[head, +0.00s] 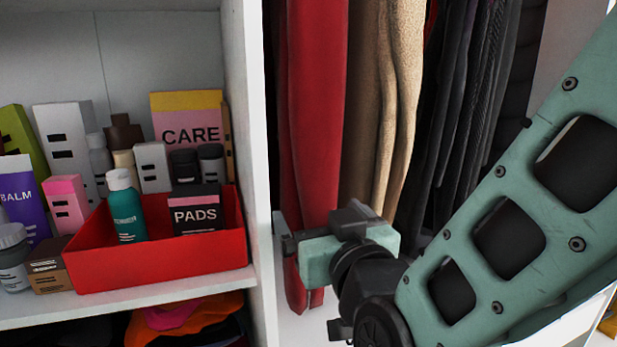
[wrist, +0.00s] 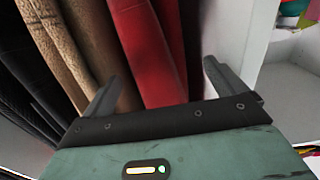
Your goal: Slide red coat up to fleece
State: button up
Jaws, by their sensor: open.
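The red coat (head: 318,120) hangs in the wardrobe's hanging section, just right of the white divider. It also shows in the wrist view (wrist: 143,45), between my two fingers. The tan fleece (head: 402,80) hangs to its right, with a browner garment part or fold (head: 362,110) between them; the fleece is at the left in the wrist view (wrist: 50,35). My gripper (wrist: 162,78) is open at the coat. One finger is on the fleece side and the other by the white divider. Contact with the cloth cannot be told. The hanging rail is out of view.
The white divider (head: 250,150) stands close left of my gripper. Left of it, a shelf holds a red tray (head: 150,265) with bottles and boxes. Several dark garments (head: 465,110) hang right of the fleece. A darker red strip of cloth (head: 279,110) hangs beside the divider.

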jog(key=shift+w+r+p, duration=0.25)
jog(key=shift+r+p, duration=0.05)
jog(key=shift+p, duration=0.75)
jog(key=shift+w+f+p, duration=0.1)
jog(key=shift+w+p, duration=0.2)
jog(key=shift+p, duration=0.1)
jog(key=shift+f+p+x, duration=0.1)
jog(key=shift+p+x, duration=0.25)
jog(key=shift+x, duration=1)
jog(key=shift+f+p+x, duration=0.15)
jog(key=shift+p+x, duration=0.15)
jog(key=shift+x, duration=1)
jog(key=shift+a, duration=0.1)
jog(key=c, duration=1.8)
jog(key=shift+w+d, duration=0.1)
jog(key=shift+d, duration=0.25)
